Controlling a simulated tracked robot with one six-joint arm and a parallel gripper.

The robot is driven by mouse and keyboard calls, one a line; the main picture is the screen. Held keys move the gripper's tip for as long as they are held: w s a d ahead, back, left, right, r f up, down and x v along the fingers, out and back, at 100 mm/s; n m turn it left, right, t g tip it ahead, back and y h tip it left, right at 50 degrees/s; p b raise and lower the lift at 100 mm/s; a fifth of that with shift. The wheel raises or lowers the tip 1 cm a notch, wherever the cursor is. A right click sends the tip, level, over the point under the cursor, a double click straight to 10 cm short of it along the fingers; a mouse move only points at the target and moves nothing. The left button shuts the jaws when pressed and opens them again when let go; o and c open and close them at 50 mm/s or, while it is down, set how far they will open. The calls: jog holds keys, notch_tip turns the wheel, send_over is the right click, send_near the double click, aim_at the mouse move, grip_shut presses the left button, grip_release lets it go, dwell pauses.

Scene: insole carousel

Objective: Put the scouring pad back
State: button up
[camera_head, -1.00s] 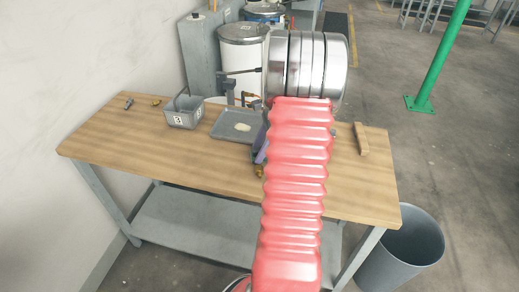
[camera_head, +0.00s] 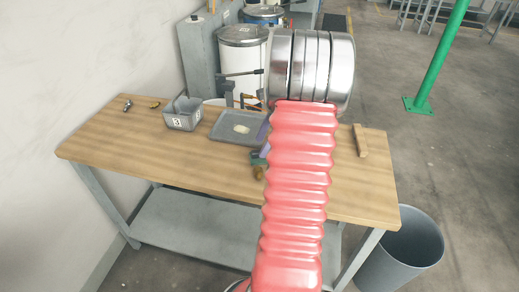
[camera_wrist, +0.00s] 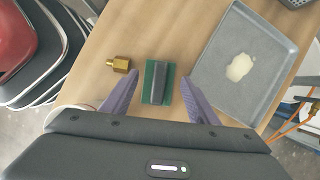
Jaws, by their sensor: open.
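The scouring pad (camera_wrist: 150,84), green with a grey block along its middle, lies on the wooden table. It also shows in the head view (camera_head: 257,159), partly hidden by my red-sleeved arm. My gripper (camera_wrist: 159,76) is open and empty, with its two purple fingers on either side of the pad and apart from it. In the head view, one purple finger shows just above the pad and the rest of the gripper is hidden behind my arm.
A brass fitting (camera_wrist: 119,64) lies left of the pad. A grey tray (camera_wrist: 218,88) with a pale patch in it lies to the right. A grey bin marked 3 (camera_head: 180,122) stands at the table's back left. A wooden block (camera_head: 360,140) lies right of my arm.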

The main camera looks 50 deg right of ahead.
jog(key=v, duration=0.7)
jog(key=shift+s+r, duration=0.15)
jog(key=shift+r, duration=0.1)
jog(key=shift+d, duration=0.1)
jog(key=w+a+r+n+h, duration=0.1)
jog(key=w+a+r+n, duration=0.2)
jog(key=a, duration=0.5)
jog(key=a+r+n, duration=0.2)
jog(key=a+n, duration=0.3)
jog(key=a, duration=0.3)
jog(key=w+a+r+n+h, duration=0.1)
jog(key=w+a+r+n, duration=0.2)
jog(key=a, duration=0.5)
jog(key=s+a+n+t, duration=0.1)
jog(key=s+a+n, duration=0.2)
jog(key=a+n, duration=0.2)
jog(key=s+a+n, duration=0.4)
jog(key=a+n, duration=0.1)
jog(key=a, duration=0.3)
jog(key=s+a+n+t+h, duration=0.1)
jog(key=s+a+n, duration=0.2)
jog(key=a+n, duration=0.2)
jog(key=shift+s+a+f+n+t, duration=0.3)
jog(key=shift+s+a+f+n, duration=0.1)
jog(key=shift+a, duration=0.8)
